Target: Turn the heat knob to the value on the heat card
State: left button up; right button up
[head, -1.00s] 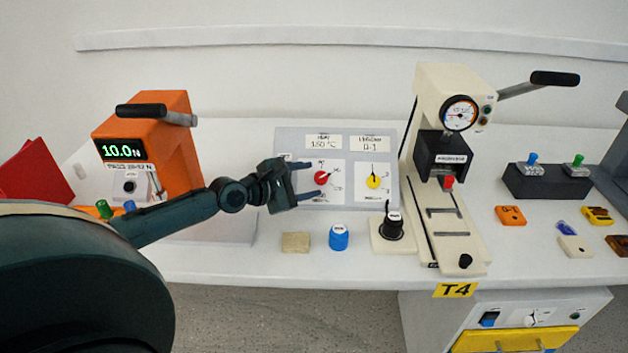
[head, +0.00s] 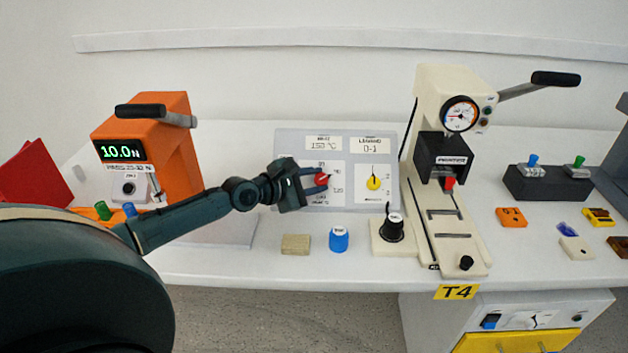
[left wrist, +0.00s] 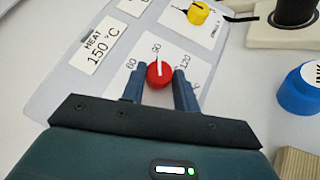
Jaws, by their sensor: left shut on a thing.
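The red heat knob (head: 321,179) sits on the grey panel (head: 284,146). It also shows in the left wrist view (left wrist: 159,76), where its white pointer points at about 90, between the 60 and 120 marks. The heat card (left wrist: 101,46) reads 150 °C; it also shows in the head view (head: 323,143). My left gripper (head: 319,180) is shut on the red knob, with one finger on each side of it, also seen in the left wrist view (left wrist: 159,80). My right gripper is not in view.
A yellow knob (head: 373,183) sits to the right on the same panel. In front are a tan block (head: 296,244), a blue cap (head: 338,239) and a black knob on a cream base (head: 392,229). A cream press (head: 430,85) stands right, an orange device (head: 178,150) left.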

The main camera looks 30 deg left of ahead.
pick_arm(q)
jog(key=shift+c, duration=1.2)
